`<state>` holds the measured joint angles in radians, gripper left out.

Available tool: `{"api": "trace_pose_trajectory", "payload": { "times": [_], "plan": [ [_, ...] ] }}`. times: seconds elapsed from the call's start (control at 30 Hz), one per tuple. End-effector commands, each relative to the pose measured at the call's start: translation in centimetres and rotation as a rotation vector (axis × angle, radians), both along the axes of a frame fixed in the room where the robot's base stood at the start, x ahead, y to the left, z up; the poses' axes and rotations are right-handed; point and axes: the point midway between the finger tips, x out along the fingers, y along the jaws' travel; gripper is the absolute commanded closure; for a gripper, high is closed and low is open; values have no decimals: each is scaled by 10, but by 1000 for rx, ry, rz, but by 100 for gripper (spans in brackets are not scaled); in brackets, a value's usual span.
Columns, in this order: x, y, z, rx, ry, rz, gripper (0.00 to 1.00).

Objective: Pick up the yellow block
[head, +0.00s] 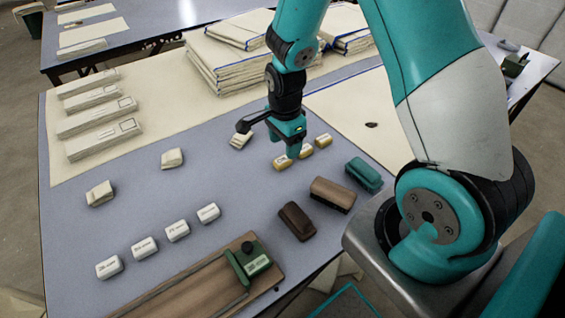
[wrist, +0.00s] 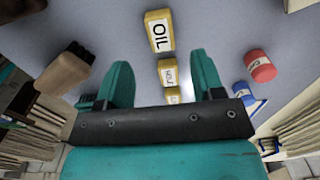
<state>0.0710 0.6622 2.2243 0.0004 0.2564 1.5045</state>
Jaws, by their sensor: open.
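Several yellow blocks with white labels lie in a short row on the table. In the head view the nearest yellow block (head: 282,163) is just below and left of my gripper (head: 292,145), with another yellow block (head: 323,140) farther right. In the wrist view a block marked OIL (wrist: 158,32) lies beyond the fingertips. A second yellow block (wrist: 170,75) shows between the fingers of my gripper (wrist: 162,68), with a third partly hidden behind the gripper body. The gripper is open and empty. I cannot tell its exact height above the blocks.
White blocks (head: 177,231) and a brown board (head: 190,292) are nearer the front. Folded cloth stacks (head: 225,62) stand behind.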

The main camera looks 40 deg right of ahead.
Motion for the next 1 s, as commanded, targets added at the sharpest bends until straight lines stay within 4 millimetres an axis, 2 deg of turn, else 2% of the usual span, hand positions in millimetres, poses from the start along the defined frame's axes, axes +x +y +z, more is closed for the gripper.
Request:
{"api": "trace_pose_trajectory", "payload": {
  "times": [0.17,0.43,0.73,0.77,0.97,1.0],
  "plan": [
    [0,0,-13,0,2,1,38],
    [2,1,-52,0,1,1,38],
    [2,1,-57,0,-2,1,38],
    [2,1,-57,0,-2,1,43],
    [2,1,-57,0,-2,1,89],
    [2,1,-57,0,-2,1,91]
  ]
}}
